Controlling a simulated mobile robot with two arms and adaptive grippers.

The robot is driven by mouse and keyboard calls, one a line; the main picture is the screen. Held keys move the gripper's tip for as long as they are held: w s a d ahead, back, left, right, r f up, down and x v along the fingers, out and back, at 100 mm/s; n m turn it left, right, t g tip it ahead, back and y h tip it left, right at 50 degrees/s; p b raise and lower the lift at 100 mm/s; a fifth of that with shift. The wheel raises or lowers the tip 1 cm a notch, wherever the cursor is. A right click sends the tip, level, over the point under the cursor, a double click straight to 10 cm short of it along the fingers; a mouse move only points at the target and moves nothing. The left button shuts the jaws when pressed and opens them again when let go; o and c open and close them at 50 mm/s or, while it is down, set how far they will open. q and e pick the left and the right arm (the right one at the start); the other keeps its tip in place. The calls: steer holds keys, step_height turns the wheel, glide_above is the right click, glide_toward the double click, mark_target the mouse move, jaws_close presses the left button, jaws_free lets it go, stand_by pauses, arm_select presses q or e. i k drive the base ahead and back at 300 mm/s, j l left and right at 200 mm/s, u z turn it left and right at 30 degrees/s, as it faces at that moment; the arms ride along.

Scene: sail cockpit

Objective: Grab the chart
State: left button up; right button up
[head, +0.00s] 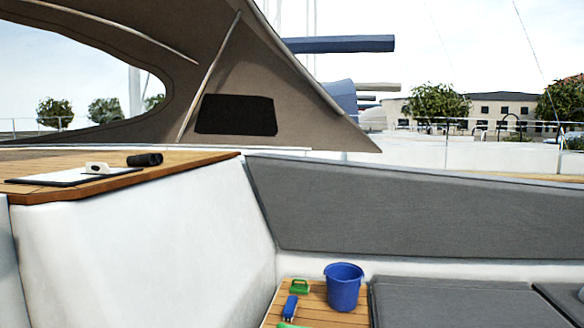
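A flat white sheet on a dark-edged board (62,177), which looks like the chart, lies on the wooden ledge (190,163) at the left in the head view. A small white object with a dark opening (97,168) sits on its far right part; I cannot tell whether it is a clip or a separate item. A black cylindrical object, perhaps binoculars (145,159), lies just to the right of the board, apart from it. Neither of my grippers is in view.
A blue bucket (343,287), a green object (299,286) and a blue brush-like object (289,307) stand on a slatted wooden seat (325,318). Grey cushions (450,304) lie to the right. A brown canopy (290,100) overhangs the ledge. A white wall (140,250) drops below the ledge.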

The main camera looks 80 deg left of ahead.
mark_target(93, 172)
steer(key=u, duration=4)
steer(key=i+l, duration=0.15)
steer(key=l, duration=0.15)
steer(key=i+l+z, duration=0.1)
steer(key=l, duration=0.25)
